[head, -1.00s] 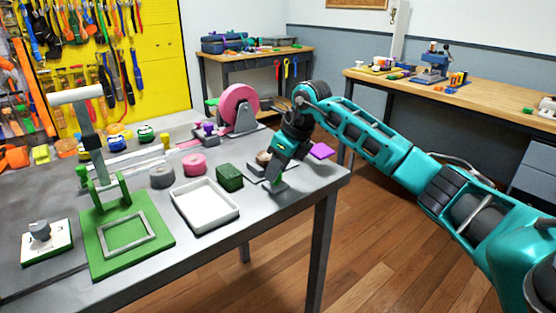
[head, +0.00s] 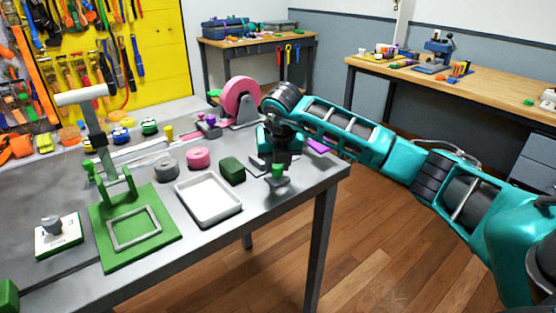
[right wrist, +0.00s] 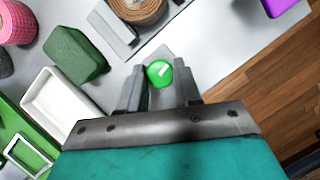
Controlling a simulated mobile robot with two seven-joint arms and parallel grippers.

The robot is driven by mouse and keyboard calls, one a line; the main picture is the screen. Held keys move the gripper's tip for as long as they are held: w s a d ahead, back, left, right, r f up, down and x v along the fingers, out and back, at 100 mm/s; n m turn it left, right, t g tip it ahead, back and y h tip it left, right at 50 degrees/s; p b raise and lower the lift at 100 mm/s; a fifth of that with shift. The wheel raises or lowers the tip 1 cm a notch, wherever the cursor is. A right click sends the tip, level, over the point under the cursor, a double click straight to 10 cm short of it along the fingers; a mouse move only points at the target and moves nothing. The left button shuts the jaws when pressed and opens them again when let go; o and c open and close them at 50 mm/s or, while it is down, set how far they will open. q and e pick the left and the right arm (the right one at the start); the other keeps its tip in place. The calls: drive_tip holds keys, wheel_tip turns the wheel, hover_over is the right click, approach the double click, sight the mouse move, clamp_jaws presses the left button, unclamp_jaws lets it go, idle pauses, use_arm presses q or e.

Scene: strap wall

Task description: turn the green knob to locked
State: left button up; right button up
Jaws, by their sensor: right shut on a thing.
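The green knob (head: 277,170) sits near the right front corner of the grey table. In the right wrist view the knob (right wrist: 159,72) shows as a round green top with a pale mark, between the two fingers. My right gripper (right wrist: 159,82) is shut on it from above. In the head view the right gripper (head: 279,165) points down at the knob and partly covers it. The labels around the knob cannot be read, so its setting is unclear. My left gripper is not in view.
Left of the knob are a dark green block (head: 232,170) and a white tray (head: 209,221). A pink wheel (head: 241,98) stands behind. A green press (head: 160,246) and a grey knob on a white plate (head: 57,241) are farther left. A purple piece (head: 318,146) lies to the right.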

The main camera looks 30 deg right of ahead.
drive_tip(key=shift+m+g+h, duration=0.3)
drive_tip(key=shift+m+h, duration=0.1)
drive_tip(key=shift+m, duration=1.2)
drive_tip(key=o, duration=1)
drive_tip(key=shift+o, duration=0.2)
drive_tip(key=p+v, duration=0.1)
drive_tip(key=v, duration=1.2)
drive_tip(key=shift+a, duration=0.15)
drive_tip(key=shift+w, duration=0.1)
